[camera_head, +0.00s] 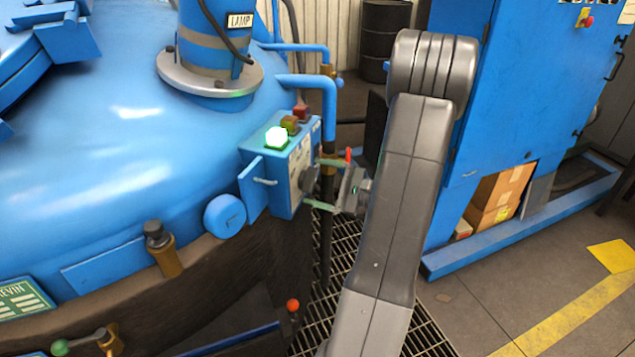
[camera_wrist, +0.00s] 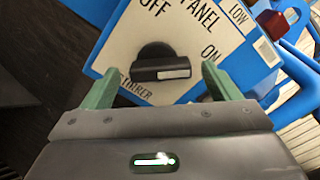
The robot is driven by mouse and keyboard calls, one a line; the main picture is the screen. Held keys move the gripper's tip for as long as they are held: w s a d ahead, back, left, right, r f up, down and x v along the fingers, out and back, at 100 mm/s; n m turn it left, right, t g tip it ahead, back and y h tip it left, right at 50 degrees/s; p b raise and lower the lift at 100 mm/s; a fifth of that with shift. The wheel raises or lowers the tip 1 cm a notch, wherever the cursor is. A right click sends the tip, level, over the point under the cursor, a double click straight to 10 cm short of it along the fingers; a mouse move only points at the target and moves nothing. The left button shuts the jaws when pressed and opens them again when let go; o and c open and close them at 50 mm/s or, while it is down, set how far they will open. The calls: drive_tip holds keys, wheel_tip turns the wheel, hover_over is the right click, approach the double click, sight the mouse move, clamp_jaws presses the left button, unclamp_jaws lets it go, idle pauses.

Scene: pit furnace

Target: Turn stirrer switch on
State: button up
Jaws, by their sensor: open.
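The stirrer switch is a black rotary knob (camera_wrist: 160,66) on the pale panel face (camera_wrist: 125,45), with OFF and ON lettered beside it. Its bar lies roughly level in the wrist view, with a white mark on the right half. My gripper (camera_wrist: 160,82) is open, its green fingers at either side of the knob with gaps showing; it also appears in the head view (camera_head: 319,183), right in front of the blue control box (camera_head: 282,166). The knob's side shows between the fingers in the head view (camera_head: 308,179). I cannot tell the exact depth of the fingertips over it.
A green lamp (camera_head: 277,138) glows on top of the box, beside brown and red ones. The blue furnace lid (camera_head: 120,150) fills the left. A blue cabinet (camera_head: 530,90) stands right, behind my arm. Blue pipes (camera_head: 312,85) run behind the box.

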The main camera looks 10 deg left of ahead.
drive_tip(key=s+d, duration=0.2)
drive_tip(key=d, duration=1)
drive_tip(key=shift+s+d, duration=0.15)
drive_tip(key=shift+d, duration=0.2)
drive_tip(key=a, duration=0.4)
drive_tip(key=w+a, duration=0.1)
drive_tip(key=a, duration=0.4)
drive_tip(key=w+a, duration=0.1)
drive_tip(key=a, duration=0.3)
drive_tip(key=shift+w+a, duration=0.2)
drive_tip(key=shift+a, duration=0.15)
drive_tip(key=shift+d, duration=0.1)
